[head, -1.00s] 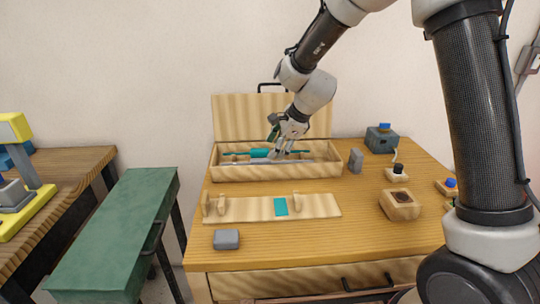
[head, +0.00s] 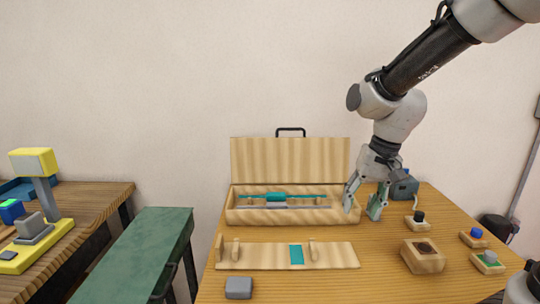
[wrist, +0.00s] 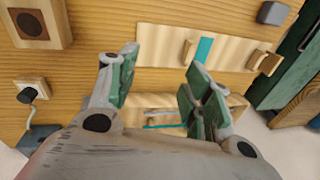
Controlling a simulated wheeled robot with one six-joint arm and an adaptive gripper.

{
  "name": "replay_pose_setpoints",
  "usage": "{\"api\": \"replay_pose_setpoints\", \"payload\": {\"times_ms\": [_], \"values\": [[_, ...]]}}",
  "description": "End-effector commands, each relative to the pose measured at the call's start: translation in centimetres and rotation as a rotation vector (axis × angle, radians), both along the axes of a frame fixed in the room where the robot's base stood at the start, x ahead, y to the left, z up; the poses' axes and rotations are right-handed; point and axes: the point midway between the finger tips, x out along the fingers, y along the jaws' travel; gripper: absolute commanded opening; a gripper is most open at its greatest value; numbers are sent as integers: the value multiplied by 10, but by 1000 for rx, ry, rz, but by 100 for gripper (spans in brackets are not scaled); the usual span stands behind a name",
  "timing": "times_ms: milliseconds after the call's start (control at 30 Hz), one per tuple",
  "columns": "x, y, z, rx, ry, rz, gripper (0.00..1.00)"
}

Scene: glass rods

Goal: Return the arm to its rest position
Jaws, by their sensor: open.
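My gripper (head: 362,203) is open and empty. In the head view it hangs over the table just right of the open wooden case (head: 240,216), with its fingers pointing down. In the wrist view my gripper (wrist: 160,85) has its two green-padded fingers spread wide, with nothing between them but the table behind. A thin rod with a teal middle (head: 276,197) lies inside the case. A grey piece lies below it in the case. The case's lid stands open at the back.
A wooden rack (head: 340,256) with a teal patch lies in front of the case. A grey block (head: 238,287) is at the table's front left. A wooden block with a dark hollow (head: 424,257) and small button boxes stand right. A green bench (head: 150,250) stands left of the table.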

Motion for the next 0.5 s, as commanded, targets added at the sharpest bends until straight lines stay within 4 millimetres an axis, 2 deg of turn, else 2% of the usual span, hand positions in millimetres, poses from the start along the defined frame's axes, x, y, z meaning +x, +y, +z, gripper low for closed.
{"api": "replay_pose_setpoints", "payload": {"times_ms": [33,100,200,300,400,500], "values": [[-20,-21,12,-27,-24,68,50],[-49,-50,25,-71,-50,164,50],[-90,-87,40,-132,-96,246,50],[-122,-114,51,-176,-148,238,50],[-141,-130,61,-199,-215,189,50],[-150,-138,71,-204,-275,147,50]]}}
